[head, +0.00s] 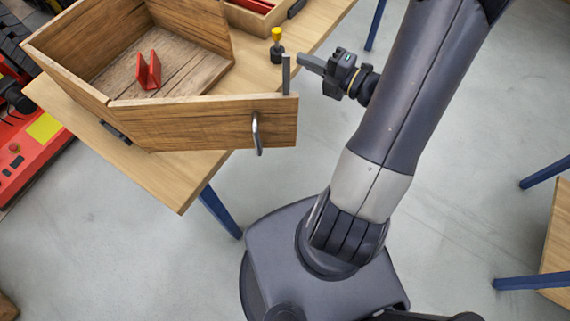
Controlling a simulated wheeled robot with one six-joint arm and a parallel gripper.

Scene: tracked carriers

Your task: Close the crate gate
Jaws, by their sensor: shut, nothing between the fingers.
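A wooden crate (67,78) sits on the table in the head view, at the upper left. Its gate (185,124) is a wooden panel along the near side, with a metal handle (257,134) on its outer face. The gate stands swung out from the crate, with its right end past the table edge and a gap to the crate's right wall. A red object (149,71) lies inside the crate. My gripper (302,61) is shut and empty, pointing left, above and right of the gate's free end. I cannot tell whether it touches anything.
The wooden table (183,188) has blue legs. A yellow-topped peg (277,45) stands on it behind the gate's end, near a grey upright post (286,74). A second wooden box (256,12) is at the back. A red tracked machine (35,145) is at left.

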